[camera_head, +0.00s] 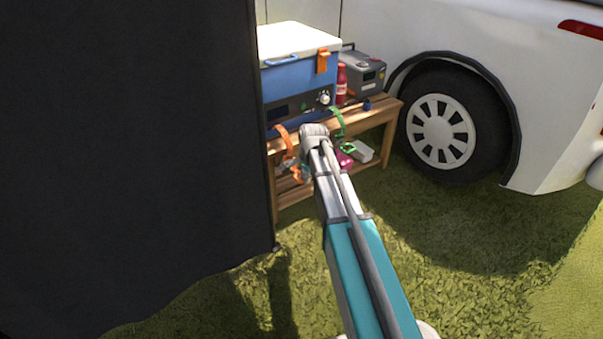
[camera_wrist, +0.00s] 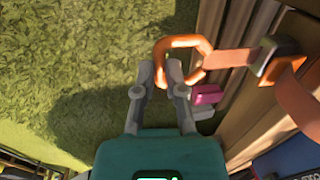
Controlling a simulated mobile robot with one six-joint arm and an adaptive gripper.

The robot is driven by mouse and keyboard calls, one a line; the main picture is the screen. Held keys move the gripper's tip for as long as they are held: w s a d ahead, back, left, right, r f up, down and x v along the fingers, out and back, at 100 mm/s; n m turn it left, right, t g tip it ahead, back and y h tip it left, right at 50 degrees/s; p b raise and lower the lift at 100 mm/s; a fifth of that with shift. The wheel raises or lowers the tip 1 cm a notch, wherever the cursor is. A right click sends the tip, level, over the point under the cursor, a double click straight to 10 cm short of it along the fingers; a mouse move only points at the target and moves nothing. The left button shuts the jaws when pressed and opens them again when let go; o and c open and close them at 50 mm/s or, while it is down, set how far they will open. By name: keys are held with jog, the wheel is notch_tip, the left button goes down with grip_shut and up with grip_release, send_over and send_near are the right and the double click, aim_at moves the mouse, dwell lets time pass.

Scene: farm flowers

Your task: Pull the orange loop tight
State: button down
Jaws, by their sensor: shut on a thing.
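The orange loop (camera_wrist: 183,42) hangs at the end of an orange strap (camera_wrist: 230,59) in the wrist view. The strap runs right to a dark buckle (camera_wrist: 275,60) at the bench's edge. My gripper (camera_wrist: 167,70) is shut on the loop's near left side, with grass below. In the head view the orange strap (camera_head: 284,138) hangs over the bench's front edge, and the loop (camera_head: 296,172) shows small beside my arm. My fingertips are too small and partly hidden to make out there.
A blue cooler (camera_head: 290,88) with a white lid stands on a wooden bench (camera_head: 375,115), with a red bottle (camera_head: 341,84) and a grey box (camera_head: 362,75). A green strap (camera_head: 338,122) hangs right of my arm. A dark panel (camera_head: 130,150) blocks the left. Grass is open in front.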

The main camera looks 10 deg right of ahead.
jog(key=shift+s+d, duration=0.2)
jog(key=shift+s, duration=0.25)
jog(key=shift+s+d, duration=0.2)
jog(key=shift+s, duration=0.25)
jog(key=c, duration=0.7)
grip_release()
jog(key=shift+w+a, duration=0.1)
jog(key=shift+w, duration=0.1)
